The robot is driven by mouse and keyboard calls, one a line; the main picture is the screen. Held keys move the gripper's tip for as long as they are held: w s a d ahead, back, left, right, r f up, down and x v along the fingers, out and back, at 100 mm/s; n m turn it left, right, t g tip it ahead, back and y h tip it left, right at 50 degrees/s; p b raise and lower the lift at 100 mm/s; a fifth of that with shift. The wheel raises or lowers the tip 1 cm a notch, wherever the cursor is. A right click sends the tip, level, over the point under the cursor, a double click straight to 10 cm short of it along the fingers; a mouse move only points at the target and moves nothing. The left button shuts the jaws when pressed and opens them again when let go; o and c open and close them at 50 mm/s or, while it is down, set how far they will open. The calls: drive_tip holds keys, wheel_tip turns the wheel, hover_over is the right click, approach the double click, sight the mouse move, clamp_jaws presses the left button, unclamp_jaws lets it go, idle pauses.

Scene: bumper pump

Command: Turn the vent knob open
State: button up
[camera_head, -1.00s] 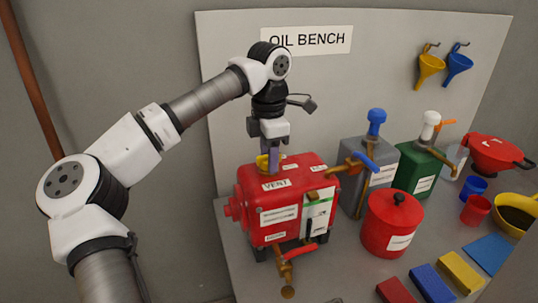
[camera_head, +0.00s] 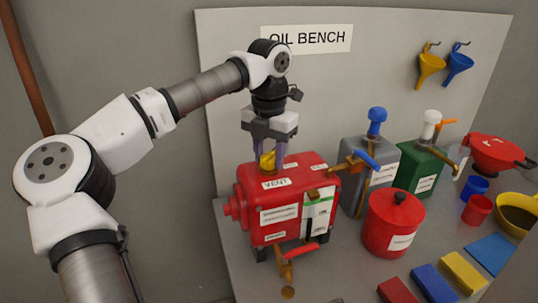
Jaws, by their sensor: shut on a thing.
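The yellow vent knob (camera_head: 266,161) sits on top of the red tank (camera_head: 251,187), just behind the white VENT label (camera_head: 276,183). My gripper (camera_head: 271,160) points straight down over the knob. Its two fingers stand on either side of the knob, shut on it. The knob is partly hidden between the fingers. Its far side is out of sight.
A grey can (camera_head: 351,150) with a blue-topped pump and a green can (camera_head: 419,172) stand right of the tank. A red lidded pot (camera_head: 393,222) stands in front of them. Coloured blocks (camera_head: 462,272) lie at the front right. A brass tap (camera_head: 286,268) sticks out of the tank's front.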

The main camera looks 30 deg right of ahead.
sight(269, 153)
drive_tip(key=shift+n, duration=0.9)
drive_tip(key=o, duration=1)
drive_tip(key=shift+r, duration=0.1)
wheel_tip(269, 153, up, 14)
drive_tip(key=shift+b, duration=0.4)
drive_tip(key=shift+f, duration=0.2)
